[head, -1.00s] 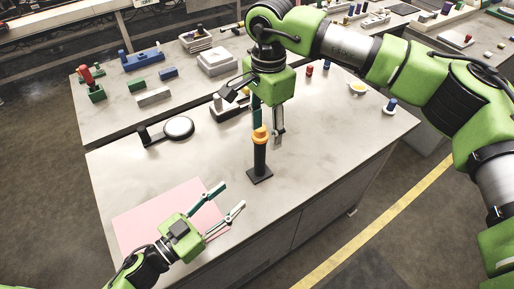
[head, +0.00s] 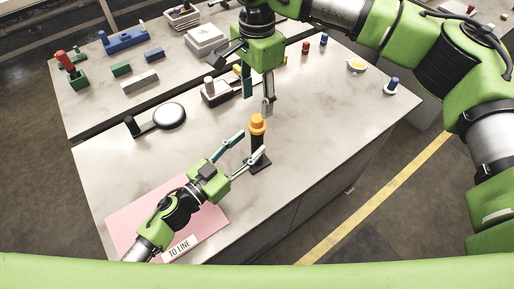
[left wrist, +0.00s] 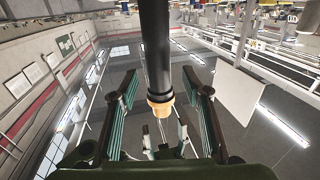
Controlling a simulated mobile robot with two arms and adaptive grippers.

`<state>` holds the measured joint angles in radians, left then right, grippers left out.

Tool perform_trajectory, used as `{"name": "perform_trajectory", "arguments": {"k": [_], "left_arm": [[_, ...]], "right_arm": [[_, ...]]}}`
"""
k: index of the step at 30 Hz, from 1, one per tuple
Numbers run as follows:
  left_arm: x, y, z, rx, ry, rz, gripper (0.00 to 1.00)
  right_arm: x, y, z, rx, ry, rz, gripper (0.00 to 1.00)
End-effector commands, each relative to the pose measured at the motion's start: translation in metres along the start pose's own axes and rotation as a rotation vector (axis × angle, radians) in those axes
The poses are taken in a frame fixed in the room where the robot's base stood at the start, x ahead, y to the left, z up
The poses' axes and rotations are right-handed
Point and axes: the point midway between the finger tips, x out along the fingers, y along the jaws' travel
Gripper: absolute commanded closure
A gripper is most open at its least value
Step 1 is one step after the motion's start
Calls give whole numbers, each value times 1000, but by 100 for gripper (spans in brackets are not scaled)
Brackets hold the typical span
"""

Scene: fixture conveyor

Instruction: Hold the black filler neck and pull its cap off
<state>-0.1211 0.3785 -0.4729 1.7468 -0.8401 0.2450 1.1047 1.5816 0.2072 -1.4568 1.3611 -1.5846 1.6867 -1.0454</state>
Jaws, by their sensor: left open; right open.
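The black filler neck (head: 257,139) stands upright on its dark base plate, with the orange cap (head: 257,122) on top. My left gripper (head: 253,143) is open, with one finger on each side of the neck below the cap. In the left wrist view the neck (left wrist: 155,45) and cap (left wrist: 160,106) appear upside down between the spread fingers, with gaps on both sides. My right gripper (head: 258,103) is open and empty, pointing down just above the cap. Part of the neck is hidden by a left finger.
A pink mat (head: 125,214) marked "TO LINE" lies under my left arm. A round silver-topped thing (head: 169,116) and a block with a knob (head: 216,94) stand behind the neck. A yellow-filled dish (head: 356,65) and a blue-topped piece (head: 391,86) are at right. The table right of the neck is clear.

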Motion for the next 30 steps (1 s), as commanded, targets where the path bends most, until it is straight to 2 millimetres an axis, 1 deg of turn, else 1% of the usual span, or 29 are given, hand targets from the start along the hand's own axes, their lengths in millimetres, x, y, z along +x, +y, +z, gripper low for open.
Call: {"name": "perform_trajectory", "arguments": {"k": [1, 3, 7, 12, 19, 20, 21, 23, 24, 25, 26, 28, 30], "left_arm": [[10, 0, -1, 1, 2, 1, 56], [19, 0, -1, 1, 2, 1, 56], [32, 0, 0, -1, 1, 0, 56], [39, 0, 0, 1, 0, 1, 56], [39, 0, 0, 0, 0, 1, 56], [39, 0, 0, 0, 0, 1, 62], [39, 0, 0, 0, 0, 1, 72], [39, 0, 0, 0, 0, 1, 88], [39, 0, 0, 0, 0, 1, 98], [39, 0, 0, 0, 0, 1, 100], [39, 0, 0, 0, 0, 1, 100], [39, 0, 0, 0, 0, 1, 100], [39, 0, 0, 0, 0, 1, 100]], "right_arm": [[0, 0, 0, 0, 0, 0, 54], [0, 0, 0, 0, 0, 0, 54], [0, 0, 0, 0, 0, 0, 54], [0, 0, 0, 0, 0, 0, 54], [0, 0, 0, 0, 0, 0, 54], [0, 0, 0, 0, 0, 0, 54], [0, 0, 0, 0, 0, 0, 54], [0, 0, 0, 0, 0, 0, 54], [0, 0, 0, 0, 0, 0, 54], [0, 0, 0, 0, 0, 0, 54], [0, 0, 0, 0, 0, 0, 54], [0, 0, 0, -1, -1, 0, 58], [2, 0, 3, -7, -11, -4, 58]]}}
